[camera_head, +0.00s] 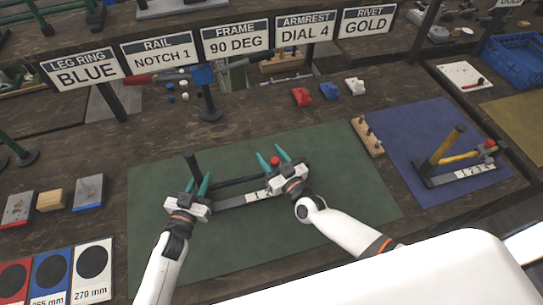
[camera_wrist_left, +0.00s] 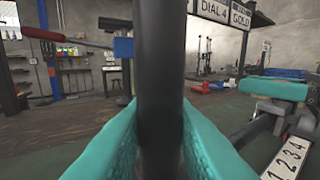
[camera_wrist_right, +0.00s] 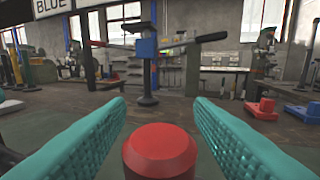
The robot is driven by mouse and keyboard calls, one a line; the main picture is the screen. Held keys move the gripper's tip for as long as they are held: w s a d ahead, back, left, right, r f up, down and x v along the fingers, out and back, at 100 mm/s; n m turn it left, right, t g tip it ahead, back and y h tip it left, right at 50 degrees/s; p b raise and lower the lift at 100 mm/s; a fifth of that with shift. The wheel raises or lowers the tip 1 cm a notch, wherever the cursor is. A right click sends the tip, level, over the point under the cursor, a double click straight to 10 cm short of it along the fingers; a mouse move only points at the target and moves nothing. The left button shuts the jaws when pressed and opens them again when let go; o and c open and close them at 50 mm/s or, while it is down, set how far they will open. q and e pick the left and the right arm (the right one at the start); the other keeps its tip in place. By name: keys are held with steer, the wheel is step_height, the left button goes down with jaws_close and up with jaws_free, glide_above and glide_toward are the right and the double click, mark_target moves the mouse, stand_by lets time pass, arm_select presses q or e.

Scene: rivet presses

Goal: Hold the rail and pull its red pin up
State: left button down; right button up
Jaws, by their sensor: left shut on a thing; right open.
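The rail (camera_head: 230,200) lies on the green mat, a dark bar with a white numbered strip, which also shows in the left wrist view (camera_wrist_left: 290,158). A dark upright post (camera_head: 193,166) stands at its left end. My left gripper (camera_head: 198,186) is shut on this post, which fills the middle of the left wrist view (camera_wrist_left: 160,90). The red pin (camera_head: 275,161) stands near the rail's right end. My right gripper (camera_head: 273,160) is open around it. In the right wrist view the red pin (camera_wrist_right: 160,150) sits low between the teal fingers, with gaps on both sides.
The green mat (camera_head: 330,185) has free room around the rail. A second rail assembly (camera_head: 460,175) with yellow parts lies on the blue mat (camera_head: 400,135) at right. Red, blue and white blocks (camera_head: 329,91) stand behind.

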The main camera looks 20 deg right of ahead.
steer(key=shift+c, duration=0.6)
jaws_close()
steer(key=shift+r, duration=1.05)
steer(key=shift+o, duration=0.6)
jaws_free()
steer(key=shift+s+f, duration=0.1)
steer(key=shift+s, duration=0.05)
steer(key=v, duration=1.1)
steer(key=shift+s+d, duration=0.2)
steer(key=shift+s, duration=0.2)
